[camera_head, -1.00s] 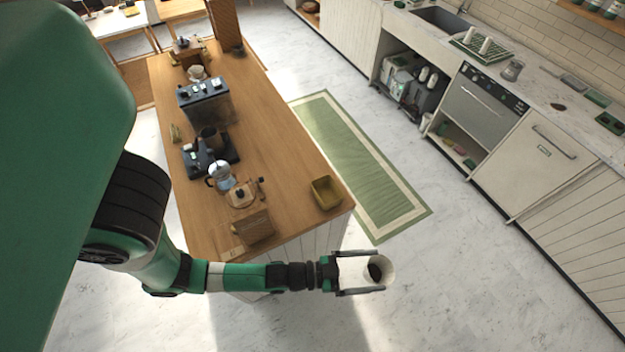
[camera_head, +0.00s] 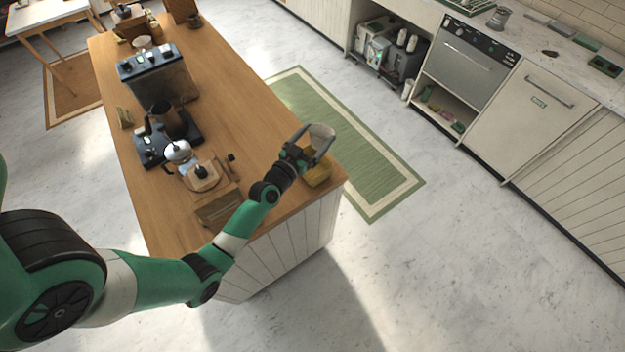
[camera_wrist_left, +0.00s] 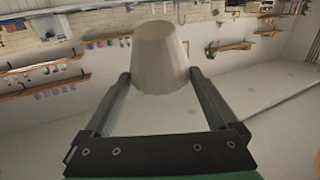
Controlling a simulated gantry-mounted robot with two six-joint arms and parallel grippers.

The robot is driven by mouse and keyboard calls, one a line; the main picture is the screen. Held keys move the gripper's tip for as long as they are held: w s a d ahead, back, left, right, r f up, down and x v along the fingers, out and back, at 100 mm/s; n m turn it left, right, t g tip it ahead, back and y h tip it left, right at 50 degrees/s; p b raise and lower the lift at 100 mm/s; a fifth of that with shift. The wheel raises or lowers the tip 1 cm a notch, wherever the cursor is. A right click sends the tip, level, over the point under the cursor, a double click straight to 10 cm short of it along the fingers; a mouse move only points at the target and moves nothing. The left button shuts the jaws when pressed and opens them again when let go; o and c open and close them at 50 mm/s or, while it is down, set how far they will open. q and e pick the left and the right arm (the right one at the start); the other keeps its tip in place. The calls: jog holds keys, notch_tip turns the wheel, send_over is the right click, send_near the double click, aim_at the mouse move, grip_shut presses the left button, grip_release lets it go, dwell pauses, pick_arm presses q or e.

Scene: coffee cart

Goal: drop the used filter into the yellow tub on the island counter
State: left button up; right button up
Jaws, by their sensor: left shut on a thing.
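The used filter (camera_head: 322,133) is a pale, cone-like paper cup. My left gripper (camera_head: 314,145) is shut on it and holds it at the right front corner of the island counter (camera_head: 240,110). The filter also shows in the left wrist view (camera_wrist_left: 158,60), between the two fingers of my left gripper (camera_wrist_left: 158,85). The yellow tub (camera_head: 318,176) sits on the counter corner, just below the filter in the head view and partly hidden by the gripper. The filter's inside is not seen now. My right gripper is not in view.
A wooden box (camera_head: 218,206), a glass coffee maker (camera_head: 178,152), a dark kettle on a scale (camera_head: 165,120) and a black machine (camera_head: 158,75) stand on the island, left of my arm. A green rug (camera_head: 345,140) lies on the floor beyond. The counter's middle strip is clear.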

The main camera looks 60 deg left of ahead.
aim_at(311, 130)
pick_arm(q)
jog(key=shift+a+f+y, duration=0.2)
jog(key=shift+a, duration=0.4)
jog(key=shift+a+f+y, duration=0.15)
jog(key=shift+a+y, duration=0.05)
jog(key=shift+a, duration=0.35)
jog(key=shift+s+a+r, duration=0.1)
jog(key=shift+a+r, duration=0.05)
jog(key=shift+a, duration=0.2)
jog(key=shift+r, duration=0.1)
notch_tip(311, 130, down, 6)
jog(key=b, duration=0.6)
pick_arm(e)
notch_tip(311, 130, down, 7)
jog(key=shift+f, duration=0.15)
pick_arm(q)
jog(key=o, duration=0.9)
